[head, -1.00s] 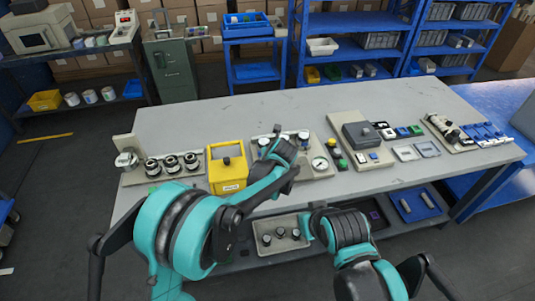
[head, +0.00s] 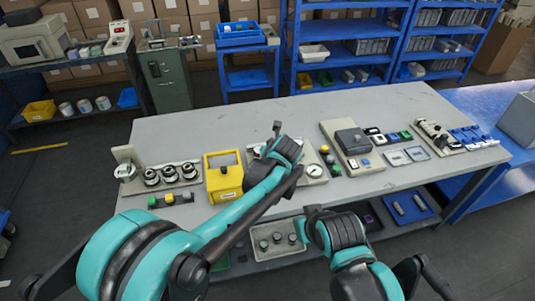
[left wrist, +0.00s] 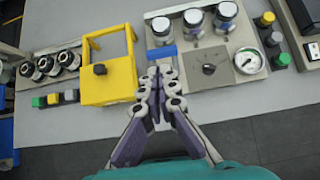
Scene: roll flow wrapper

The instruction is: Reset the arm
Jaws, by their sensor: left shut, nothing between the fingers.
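A yellow box with a handle (left wrist: 108,84) is just left of the fingers. In the head view, my left arm reaches over the middle of the table (head: 235,125), and its wrist hides part of that panel. My right arm is low at the table's front edge in the head view; I cannot make out its fingers.
The beige panel carries several jars (left wrist: 194,22), a black knob (left wrist: 208,69) and a gauge (left wrist: 248,61). Black-and-silver fittings (head: 172,175) stand left of the yellow box. A dark grey box (head: 352,141) is to the right. The back of the table is clear.

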